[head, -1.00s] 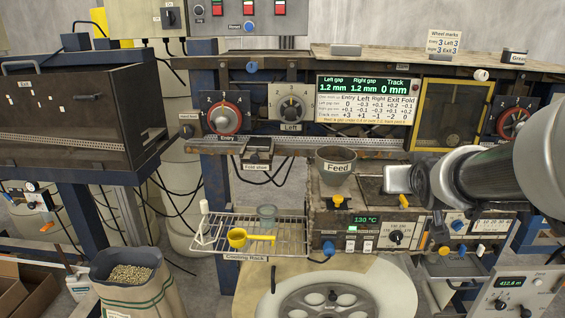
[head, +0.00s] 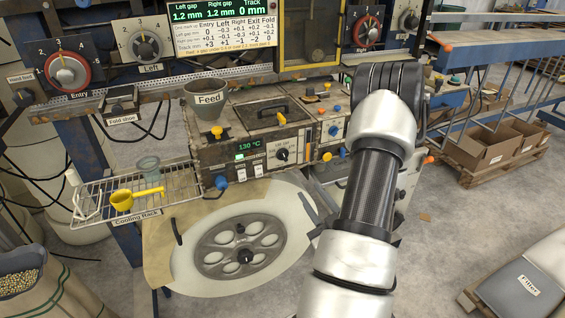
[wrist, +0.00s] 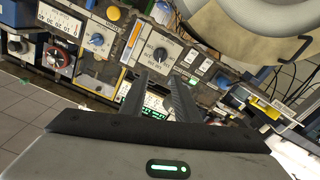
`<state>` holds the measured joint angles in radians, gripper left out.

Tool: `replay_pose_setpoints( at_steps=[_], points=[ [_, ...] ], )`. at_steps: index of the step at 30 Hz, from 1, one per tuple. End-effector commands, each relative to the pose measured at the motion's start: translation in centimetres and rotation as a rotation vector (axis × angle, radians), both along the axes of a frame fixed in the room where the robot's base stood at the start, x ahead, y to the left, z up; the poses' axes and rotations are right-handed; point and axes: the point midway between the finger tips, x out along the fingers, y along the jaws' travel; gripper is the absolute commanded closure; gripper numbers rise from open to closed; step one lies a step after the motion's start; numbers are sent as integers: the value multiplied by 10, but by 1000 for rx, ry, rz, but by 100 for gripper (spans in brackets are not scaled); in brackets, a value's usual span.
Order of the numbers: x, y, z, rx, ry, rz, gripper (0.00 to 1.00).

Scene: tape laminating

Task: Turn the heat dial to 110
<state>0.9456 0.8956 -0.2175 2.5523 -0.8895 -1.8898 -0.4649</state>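In the head view my gripper is hidden behind my arm.
A feed hopper (head: 207,98) sits on top of the machine. A cooling rack (head: 135,195) with a yellow scoop (head: 122,201) is at the left. A large reel (head: 240,246) lies below. Another panel with a blue knob (wrist: 97,40) is beside the dial.

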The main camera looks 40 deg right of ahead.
Motion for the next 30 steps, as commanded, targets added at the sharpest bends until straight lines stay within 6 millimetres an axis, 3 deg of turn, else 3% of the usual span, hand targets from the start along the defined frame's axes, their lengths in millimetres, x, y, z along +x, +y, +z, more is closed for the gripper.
replay_pose_setpoints(
  at_steps=[21,30],
  points=[
    [140,-32,2,-3,-2,5,71],
    [163,-38,1,-1,1,3,71]
  ],
)
